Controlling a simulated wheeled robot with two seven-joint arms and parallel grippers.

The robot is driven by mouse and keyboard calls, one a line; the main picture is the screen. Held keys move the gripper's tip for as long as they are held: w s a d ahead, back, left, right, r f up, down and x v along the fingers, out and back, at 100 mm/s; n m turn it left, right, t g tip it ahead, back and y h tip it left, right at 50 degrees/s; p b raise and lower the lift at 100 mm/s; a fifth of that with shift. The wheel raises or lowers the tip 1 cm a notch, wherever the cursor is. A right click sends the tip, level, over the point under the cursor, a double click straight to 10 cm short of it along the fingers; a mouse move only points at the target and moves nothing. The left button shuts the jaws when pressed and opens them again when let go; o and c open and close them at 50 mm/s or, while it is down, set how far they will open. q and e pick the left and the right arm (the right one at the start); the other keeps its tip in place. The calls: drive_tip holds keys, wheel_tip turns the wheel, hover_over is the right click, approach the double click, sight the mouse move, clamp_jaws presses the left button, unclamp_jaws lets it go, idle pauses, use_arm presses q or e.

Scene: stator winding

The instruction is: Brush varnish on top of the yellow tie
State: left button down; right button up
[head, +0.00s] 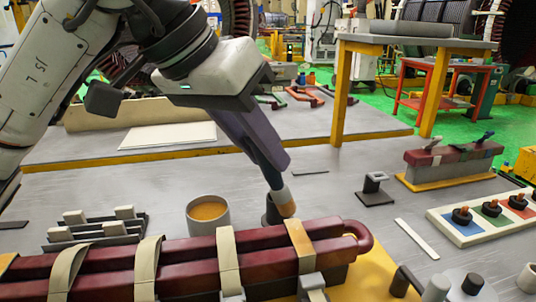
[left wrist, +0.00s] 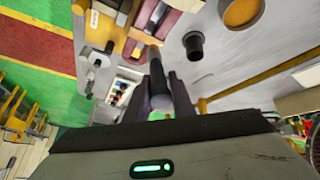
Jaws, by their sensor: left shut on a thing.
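My left gripper (head: 268,165) comes in from the upper left, shut on a brush. The brush's pale bristle end (head: 286,204) points down at the far upper edge of the yellow tie (head: 301,243); I cannot tell whether they touch. In the left wrist view the brush's dark handle (left wrist: 159,92) runs between the fingers of the left gripper (left wrist: 165,80). The yellow tie wraps the dark red coil bundle (head: 195,255) near its right end. A pot of amber varnish (head: 208,214) stands behind the bundle. My right gripper is not in view.
Paler ties (head: 228,260) wrap the bundle to the left. A dark cup (head: 271,210) stands just behind the brush tip. A block rack (head: 95,228) is at left, a small stand (head: 374,188) at right, and a colored-pad tray (head: 485,218) further right.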

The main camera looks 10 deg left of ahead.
use_arm(q)
wheel_tip(320, 180, up, 2)
drive_tip(key=shift+r+p, duration=0.1)
drive_tip(key=shift+p, duration=0.5)
wheel_tip(320, 180, up, 2)
drive_tip(key=shift+r+p, duration=0.1)
drive_tip(key=shift+p, duration=0.8)
drive_tip(key=shift+r, duration=0.25)
drive_tip(key=shift+f, duration=0.1)
drive_tip(key=shift+w+a+f, duration=0.25)
drive_tip(key=shift+w+f, duration=0.1)
drive_tip(key=shift+w, duration=0.1)
